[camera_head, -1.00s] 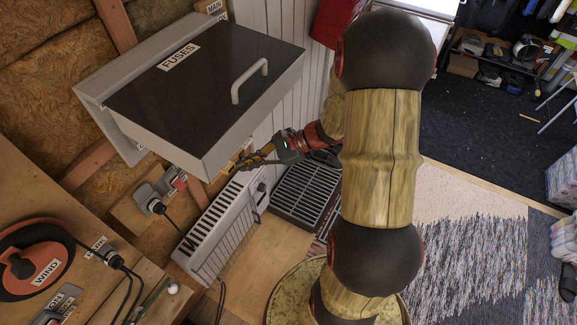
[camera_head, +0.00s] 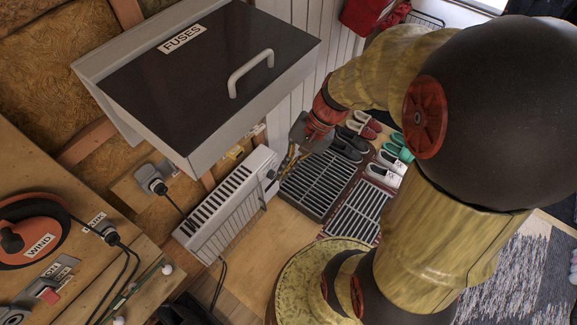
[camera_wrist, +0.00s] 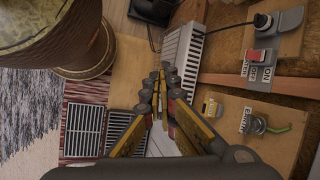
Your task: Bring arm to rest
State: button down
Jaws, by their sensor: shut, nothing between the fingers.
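My gripper (camera_head: 292,158) hangs in front of the wall, to the right of the fuse box and above the right end of the heater. In the wrist view its yellow fingers (camera_wrist: 166,95) run together toward their tips and are shut with nothing between them. My arm folds from the upper right down toward the gripper. The grey fuse box (camera_head: 200,75), marked FUSES, has its dark lid closed and its handle on top. It stands clear of my gripper.
A white heater (camera_head: 228,205) stands on the floor below the fuse box. Dark floor grates (camera_head: 318,185) and several shoes (camera_head: 385,165) lie right of it. A workbench (camera_head: 60,190) with an orange WIND reel (camera_head: 35,240) fills the left. In the wrist view, a switch board (camera_wrist: 275,45) is at right.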

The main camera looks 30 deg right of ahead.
dwell(0.5)
jog(key=s+d+r+n+h, duration=0.2)
jog(key=s+r+n+h, duration=0.1)
jog(key=s+n, duration=0.1)
jog(key=a+r+n+t+h, duration=0.1)
jog(key=a+r+n+t, duration=0.1)
jog(key=r, duration=0.3)
jog(key=s+a+r+n+t+h+b, duration=0.1)
jog(key=a+r+n+t, duration=0.1)
jog(key=a+r+n, duration=0.2)
notch_tip(320, 180, up, 2)
jog(key=shift+a+r+n, duration=0.15)
jog(key=shift+a+n, duration=0.15)
jog(key=shift+a, duration=0.05)
